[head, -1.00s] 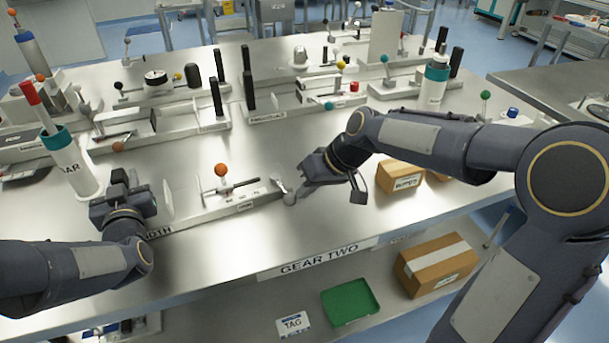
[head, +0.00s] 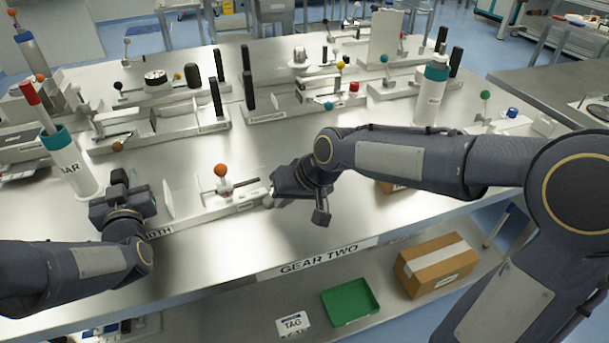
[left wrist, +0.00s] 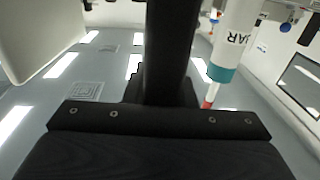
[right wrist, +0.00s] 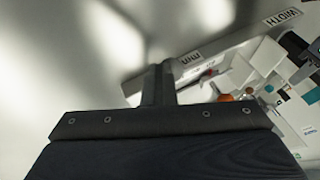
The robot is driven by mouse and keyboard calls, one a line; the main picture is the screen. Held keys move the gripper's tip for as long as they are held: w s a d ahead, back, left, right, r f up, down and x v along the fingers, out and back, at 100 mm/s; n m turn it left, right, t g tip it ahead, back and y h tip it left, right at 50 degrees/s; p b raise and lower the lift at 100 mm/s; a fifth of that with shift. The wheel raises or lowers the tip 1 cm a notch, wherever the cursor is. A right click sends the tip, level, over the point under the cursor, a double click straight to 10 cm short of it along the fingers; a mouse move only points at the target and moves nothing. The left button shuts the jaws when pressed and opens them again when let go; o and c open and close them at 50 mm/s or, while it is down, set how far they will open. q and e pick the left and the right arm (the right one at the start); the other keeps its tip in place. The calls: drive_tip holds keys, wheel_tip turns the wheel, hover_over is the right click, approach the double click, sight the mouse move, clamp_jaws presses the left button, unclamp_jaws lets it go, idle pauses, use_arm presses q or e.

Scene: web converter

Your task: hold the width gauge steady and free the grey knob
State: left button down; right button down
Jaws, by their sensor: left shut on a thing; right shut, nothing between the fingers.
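The width gauge (head: 200,222) is a long pale fixture along the front left of the bench, with an orange ball (head: 221,170) on a post. Its WIDTH label shows in the right wrist view (right wrist: 283,17). My left gripper (head: 124,192) is shut at the gauge's left end; its grip point is hidden. My right gripper (head: 272,196) is shut and empty at the gauge's right end. A small pale grey rounded piece (head: 267,202) shows at its tip, likely the grey knob, partly hidden by the gripper. I cannot tell whether they touch.
More gauges stand in rows behind. A cardboard box (head: 437,264) and green tray (head: 350,302) are on the lower shelf.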

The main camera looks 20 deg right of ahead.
use_arm(q)
drive_tip(key=shift+s+d+f, duration=0.15)
drive_tip(key=shift+f, duration=0.45)
use_arm(e)
drive_tip(key=shift+s+a+f, duration=0.1)
drive_tip(key=shift+a, duration=0.1)
drive_tip(key=d, duration=0.1)
drive_tip(key=s+d, duration=0.1)
drive_tip(key=s+d+r, duration=0.1)
drive_tip(key=d, duration=0.1)
drive_tip(key=shift+s+r, duration=0.1)
drive_tip(key=s+a+v, duration=0.1)
drive_tip(key=v, duration=0.8)
drive_tip(key=shift+a+r, duration=0.25)
use_arm(q)
drive_tip(key=shift+r, duration=0.3)
drive_tip(key=c, duration=1.5)
unclamp_jaws()
drive_tip(key=shift+c, duration=0.2)
drive_tip(key=o, duration=0.4)
drive_tip(key=shift+r, duration=0.2)
use_arm(e)
drive_tip(key=shift+r, duration=0.1)
use_arm(q)
drive_tip(key=s, duration=1.1)
drive_tip(key=shift+s+d, duration=0.35)
